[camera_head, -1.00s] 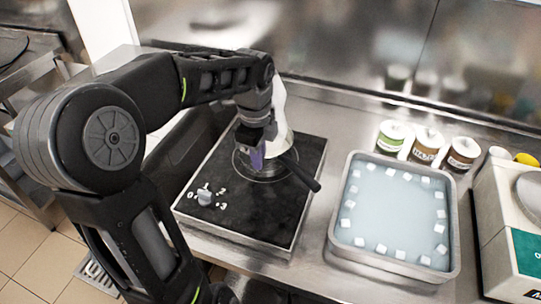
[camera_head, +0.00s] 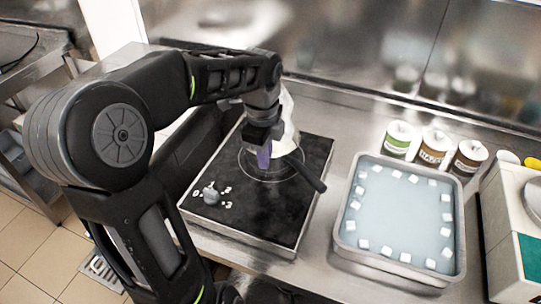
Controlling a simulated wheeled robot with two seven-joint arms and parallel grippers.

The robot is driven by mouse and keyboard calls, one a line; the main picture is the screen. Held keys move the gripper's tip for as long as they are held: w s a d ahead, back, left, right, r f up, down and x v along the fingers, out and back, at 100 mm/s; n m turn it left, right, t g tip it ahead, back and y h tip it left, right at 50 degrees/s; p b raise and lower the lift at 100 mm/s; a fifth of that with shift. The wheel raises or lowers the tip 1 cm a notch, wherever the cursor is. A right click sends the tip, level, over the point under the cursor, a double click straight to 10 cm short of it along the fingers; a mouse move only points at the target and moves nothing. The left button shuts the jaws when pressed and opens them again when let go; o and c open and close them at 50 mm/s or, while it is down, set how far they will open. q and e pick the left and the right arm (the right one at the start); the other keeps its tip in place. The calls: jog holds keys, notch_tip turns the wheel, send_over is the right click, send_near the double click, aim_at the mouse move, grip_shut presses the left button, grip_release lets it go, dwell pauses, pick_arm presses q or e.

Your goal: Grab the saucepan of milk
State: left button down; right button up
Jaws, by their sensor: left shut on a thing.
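The saucepan (camera_head: 288,120) shows as a white body behind my left gripper, over the black hob (camera_head: 285,215). Its dark handle (camera_head: 305,173) points toward the lower right. My left gripper (camera_head: 264,155) is over the hob's ring and shut on the saucepan. The gripper and wrist cover much of the pan, so the exact grip point and the milk inside are hidden. Part of the ring shows below the pan; I cannot tell whether the pan touches the hob. My right gripper is out of view.
A metal tray (camera_head: 344,238) of pale liquid with white cubes stands right of the hob. Several tubs (camera_head: 433,148) line up behind it. A white machine (camera_head: 500,220) is at the right edge. A steel wall closes the back. A narrow counter strip separates hob and tray.

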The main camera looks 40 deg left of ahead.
pick_arm(q)
notch_tip(320, 180, up, 10)
dwell(0.5)
dwell(0.5)
